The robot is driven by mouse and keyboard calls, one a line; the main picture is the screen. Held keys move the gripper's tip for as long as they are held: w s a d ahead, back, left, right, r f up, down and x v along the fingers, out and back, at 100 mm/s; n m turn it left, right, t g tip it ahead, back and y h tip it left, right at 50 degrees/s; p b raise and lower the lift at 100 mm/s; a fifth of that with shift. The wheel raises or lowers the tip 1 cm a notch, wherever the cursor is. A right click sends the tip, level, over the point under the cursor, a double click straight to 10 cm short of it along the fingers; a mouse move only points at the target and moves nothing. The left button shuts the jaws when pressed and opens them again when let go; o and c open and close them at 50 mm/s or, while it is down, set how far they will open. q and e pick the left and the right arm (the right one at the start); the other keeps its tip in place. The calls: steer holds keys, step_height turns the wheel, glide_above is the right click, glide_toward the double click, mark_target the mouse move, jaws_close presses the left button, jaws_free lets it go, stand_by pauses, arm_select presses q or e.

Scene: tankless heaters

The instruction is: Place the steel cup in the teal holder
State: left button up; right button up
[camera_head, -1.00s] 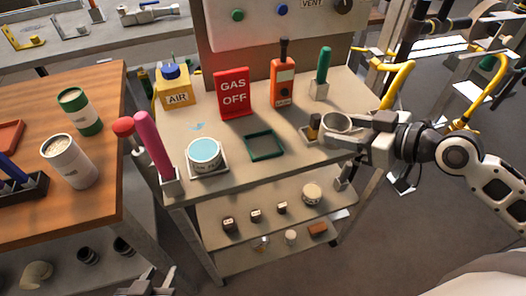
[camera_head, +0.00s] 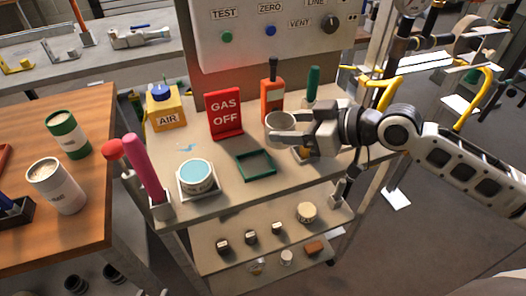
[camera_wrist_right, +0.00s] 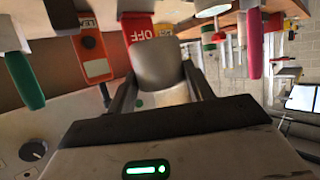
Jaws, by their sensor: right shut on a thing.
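The steel cup (camera_head: 279,124) is a grey metal cup held in my right gripper (camera_head: 297,129), above the cart top and in front of the orange device. The gripper is shut on the cup's side. The cup also shows between the fingers in the right wrist view (camera_wrist_right: 158,65). The teal holder (camera_head: 257,176) is an empty, dark green-teal square frame lying flat on the cart top, below and left of the cup in the head view, apart from it. My left gripper is not in view.
A white cup with a blue top (camera_head: 196,175) sits in a pale square holder left of the teal one. A pink-handled tool (camera_head: 146,170) stands at the front left corner.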

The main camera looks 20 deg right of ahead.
steer(key=a+f, duration=0.1)
steer(key=w+a+f, duration=0.1)
steer(key=a+f, duration=0.1)
steer(key=w+a+f, duration=0.1)
steer(key=f, duration=0.1)
steer(key=shift+w+a+f, duration=0.2)
steer(key=shift+f, duration=0.05)
steer(key=shift+w+a+f, duration=0.1)
steer(key=shift+a+f, duration=0.1)
steer(key=shift+f, duration=1.65)
steer(key=shift+f, duration=0.15)
steer(key=o, duration=1)
steer(key=shift+o, duration=0.2)
